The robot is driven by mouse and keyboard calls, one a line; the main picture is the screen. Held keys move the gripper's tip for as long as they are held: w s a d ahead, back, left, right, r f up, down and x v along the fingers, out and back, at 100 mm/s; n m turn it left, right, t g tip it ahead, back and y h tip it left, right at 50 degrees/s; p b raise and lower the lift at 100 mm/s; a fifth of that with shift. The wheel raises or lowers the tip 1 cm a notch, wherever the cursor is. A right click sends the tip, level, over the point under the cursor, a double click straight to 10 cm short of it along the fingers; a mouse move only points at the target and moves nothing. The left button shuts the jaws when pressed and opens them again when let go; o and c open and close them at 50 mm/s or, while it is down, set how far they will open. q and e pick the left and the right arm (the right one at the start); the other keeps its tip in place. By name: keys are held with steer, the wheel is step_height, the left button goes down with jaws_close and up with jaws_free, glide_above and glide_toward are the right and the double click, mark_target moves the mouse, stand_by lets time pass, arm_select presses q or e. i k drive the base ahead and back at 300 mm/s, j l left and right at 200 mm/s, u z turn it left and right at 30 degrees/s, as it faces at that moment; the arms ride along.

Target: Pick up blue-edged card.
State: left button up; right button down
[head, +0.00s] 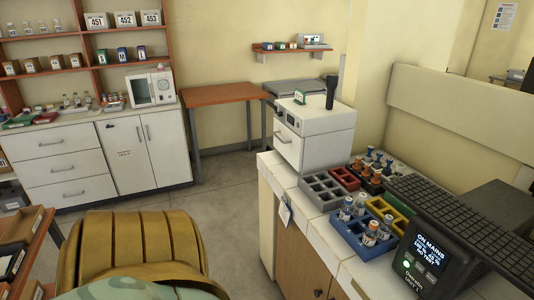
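A small pale card or tag (285,212) hangs at the left edge of the white counter, in the middle of the head view. Its border looks faintly bluish, but it is too small to be sure that it is the blue-edged card. No other card with a clear blue edge stands out. Neither of my grippers shows in the head view, so I cannot see what they hold.
The white counter (313,212) bears a blue vial rack (345,237), a grey rack, a red tray, a black keyboard-like panel (470,225) and a display unit (425,262). A ribbed mustard shape (135,245) fills the lower left. Open floor (232,195) lies beyond it.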

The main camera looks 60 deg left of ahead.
mark_target(285, 212)
steer(key=u, duration=1.85)
